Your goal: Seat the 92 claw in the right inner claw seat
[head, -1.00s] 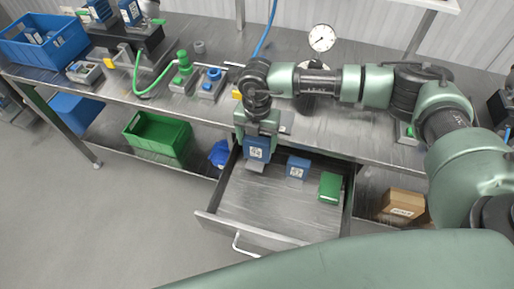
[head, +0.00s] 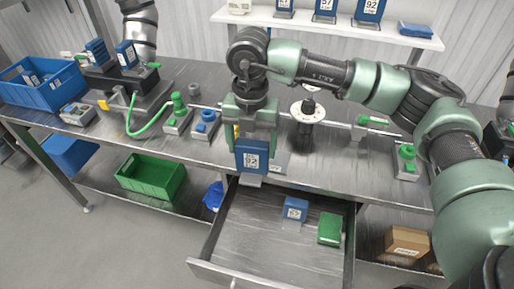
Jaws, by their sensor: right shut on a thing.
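My right gripper (head: 252,128) points down and is shut on the blue 92 claw (head: 252,157), which has a white label reading 92. The claw hangs upright at the table's front edge, above the back of the open drawer. A dark fixture (head: 133,101) at the left of the table carries two blue labelled blocks (head: 96,50) (head: 125,54). I cannot tell which part is the right inner claw seat. My left gripper does not show.
The open drawer (head: 222,262) holds a smaller blue block (head: 295,209) and a green block (head: 330,229). A blue bin (head: 50,92) stands at the table's left end.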

